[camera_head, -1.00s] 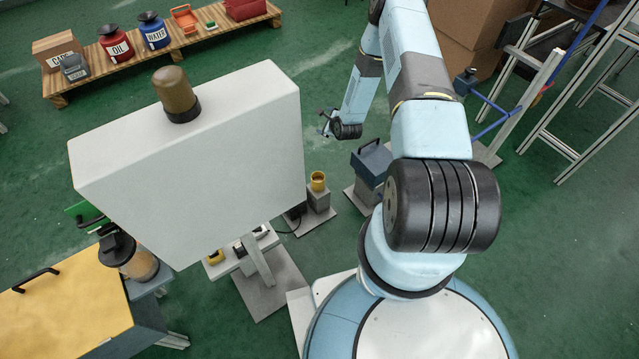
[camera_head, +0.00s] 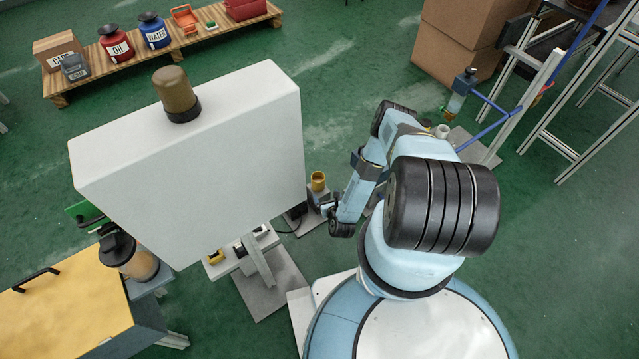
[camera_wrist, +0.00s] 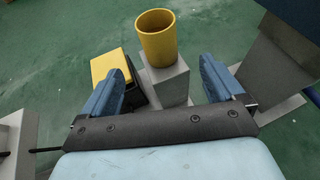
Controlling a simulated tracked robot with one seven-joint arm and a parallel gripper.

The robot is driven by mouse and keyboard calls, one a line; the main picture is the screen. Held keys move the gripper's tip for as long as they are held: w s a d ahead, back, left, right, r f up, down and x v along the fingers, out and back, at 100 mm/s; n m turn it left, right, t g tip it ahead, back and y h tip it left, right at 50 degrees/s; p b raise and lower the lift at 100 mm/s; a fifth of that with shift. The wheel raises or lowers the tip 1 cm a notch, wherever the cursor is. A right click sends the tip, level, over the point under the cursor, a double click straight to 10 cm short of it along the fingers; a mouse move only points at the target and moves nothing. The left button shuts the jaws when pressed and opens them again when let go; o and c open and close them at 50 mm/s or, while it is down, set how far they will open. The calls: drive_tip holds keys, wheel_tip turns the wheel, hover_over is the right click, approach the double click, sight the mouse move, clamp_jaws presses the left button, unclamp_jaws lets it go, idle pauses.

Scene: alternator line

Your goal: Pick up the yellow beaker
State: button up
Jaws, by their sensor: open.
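The yellow beaker (camera_head: 318,181) stands upright on a small grey block (camera_head: 320,197) beside the large white panel in the head view. In the wrist view the beaker (camera_wrist: 157,38) is open at the top and sits on the grey block (camera_wrist: 166,84). My gripper (camera_head: 327,207) is low, close to the right of the beaker in the head view. In the wrist view my gripper (camera_wrist: 164,82) has its two blue fingers spread wide, with nothing held between them. The beaker shows beyond the fingertips, roughly centred between them, with no contact visible.
A yellow-topped dark box (camera_wrist: 110,68) stands left of the block in the wrist view. A dark blue and grey structure (camera_wrist: 285,50) rises close on the right. The large white panel (camera_head: 200,150) stands left of the beaker in the head view. Green floor lies beyond.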

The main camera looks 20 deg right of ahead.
sight(320, 185)
drive_tip(key=x, duration=1.3)
drive_tip(key=shift+w+a+f, duration=0.15)
drive_tip(key=shift+w+f, duration=0.05)
drive_tip(key=shift+f, duration=0.15)
drive_tip(key=c, duration=1.1)
drive_tip(key=shift+r, duration=0.15)
